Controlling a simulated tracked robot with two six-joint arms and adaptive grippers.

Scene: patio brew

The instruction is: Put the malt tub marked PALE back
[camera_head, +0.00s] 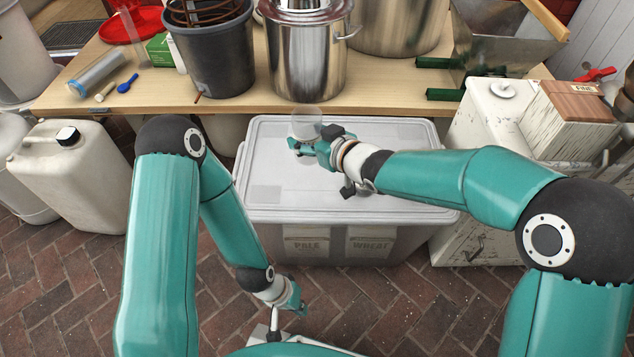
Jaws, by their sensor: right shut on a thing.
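A label reading PALE (307,246) and one reading WHEAT (369,246) show low at the front of a large translucent grey crate (278,215). Its pale lid (270,170) lies on top. The tubs behind the labels are blurred by the crate wall. My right gripper (305,146) is above the lid's far left part, shut on a clear, round, cup-like thing (305,120). I cannot read any mark on that thing. My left gripper (298,302) is low over the brick floor, in front of the crate; its jaws are too small to judge.
A wooden table (130,105) behind the crate holds a dark bucket (215,60), a steel pot (305,60) and small tools. White jerrycans (80,180) stand at the left.

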